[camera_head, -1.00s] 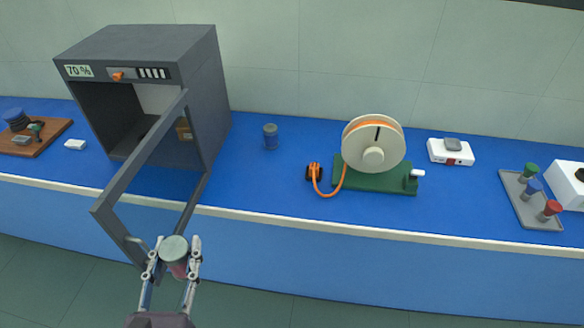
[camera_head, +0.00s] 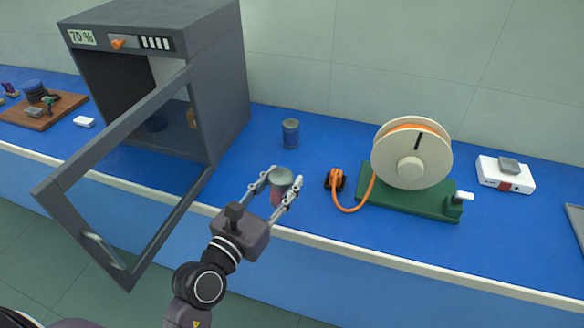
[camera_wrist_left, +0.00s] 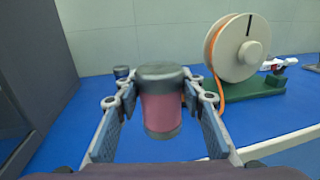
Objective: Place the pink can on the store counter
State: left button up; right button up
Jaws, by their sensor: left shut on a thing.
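The pink can (camera_head: 277,193) has a grey-green lid and base and a pink body; it shows upright in the left wrist view (camera_wrist_left: 161,108). My left gripper (camera_head: 280,186) is shut on it, with a finger on each side, and holds it over the front part of the blue counter (camera_head: 330,235). I cannot tell whether the can's base touches the counter. The left wrist view shows the fingers (camera_wrist_left: 162,100) around the can. My right gripper is not in view.
A grey cabinet (camera_head: 228,70) with its framed door (camera_head: 52,188) swung open stands at left. A reel (camera_head: 410,160) on a green base with an orange cable is at right. A white device (camera_head: 505,180) stands farther right.

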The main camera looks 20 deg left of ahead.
pick_arm(q)
jog(key=w+a+r+h, duration=0.1)
jog(key=w+a+r, duration=0.1)
jog(key=w+r, duration=0.5)
jog(key=w+a+r, duration=0.2)
jog(key=w+r, duration=0.3)
jog(key=w, duration=0.4)
jog(key=shift+m, duration=0.4)
notch_tip(320, 180, down, 20)
jog(key=b, duration=0.4)
jog(key=shift+b, duration=0.3)
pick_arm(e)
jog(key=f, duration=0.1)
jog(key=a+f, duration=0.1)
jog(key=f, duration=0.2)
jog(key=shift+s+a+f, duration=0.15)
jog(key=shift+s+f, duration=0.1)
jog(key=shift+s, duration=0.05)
pick_arm(q)
jog(key=shift+d, duration=0.1)
jog(key=shift+f, duration=0.1)
jog(key=o, duration=1.3)
jog(key=shift+c, duration=0.2)
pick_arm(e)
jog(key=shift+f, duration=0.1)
